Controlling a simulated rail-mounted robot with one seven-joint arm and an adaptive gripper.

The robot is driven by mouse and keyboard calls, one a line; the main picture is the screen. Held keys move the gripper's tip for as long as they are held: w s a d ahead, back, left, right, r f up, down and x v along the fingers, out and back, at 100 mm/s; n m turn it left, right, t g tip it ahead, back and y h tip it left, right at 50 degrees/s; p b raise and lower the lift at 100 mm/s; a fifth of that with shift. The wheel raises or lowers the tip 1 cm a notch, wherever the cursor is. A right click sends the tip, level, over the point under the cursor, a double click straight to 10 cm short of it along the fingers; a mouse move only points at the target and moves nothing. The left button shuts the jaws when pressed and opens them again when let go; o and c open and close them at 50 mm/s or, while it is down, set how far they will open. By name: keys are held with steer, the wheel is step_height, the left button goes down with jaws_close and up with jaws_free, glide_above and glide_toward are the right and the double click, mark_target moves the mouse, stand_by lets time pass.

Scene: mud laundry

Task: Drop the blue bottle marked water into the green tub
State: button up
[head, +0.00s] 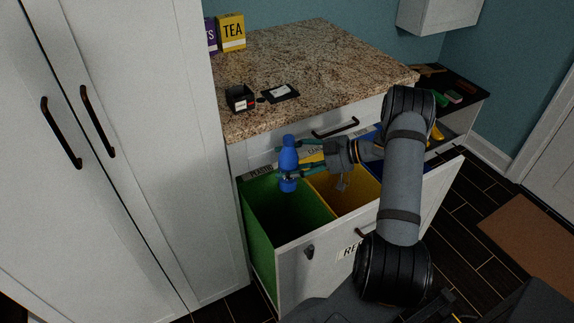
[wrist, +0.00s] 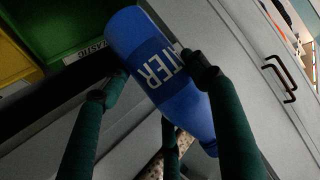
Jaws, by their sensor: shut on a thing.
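The blue bottle (head: 288,158) is upright in the head view, above the back part of the green tub (head: 262,240). In the wrist view the bottle (wrist: 158,68) shows the letters "TER" on its side. My gripper (head: 290,162) is shut around the bottle's sides; its dark green fingers (wrist: 152,85) press on it from both sides in the wrist view. The green tub is the leftmost compartment in the pulled-out drawer. The inside of the tub looks dark and its floor is hard to make out.
A yellow tub (head: 345,196) sits right of the green one, with a blue tub (head: 408,164) beyond. The drawer front (head: 300,268) stands out into the room. A granite counter (head: 320,65) above holds a black box (head: 240,98) and a yellow tea box (head: 231,33). A tall white cabinet (head: 130,200) stands left.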

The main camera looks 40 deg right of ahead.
step_height(320, 180, down, 5)
steer(key=b, duration=0.4)
steer(key=shift+r, duration=0.1)
steer(key=o, duration=1)
steer(key=shift+s+d+r, duration=0.1)
steer(key=v, duration=1.1)
steer(key=shift+s+d, duration=0.25)
steer(key=shift+s, duration=0.1)
steer(key=shift+a, duration=0.1)
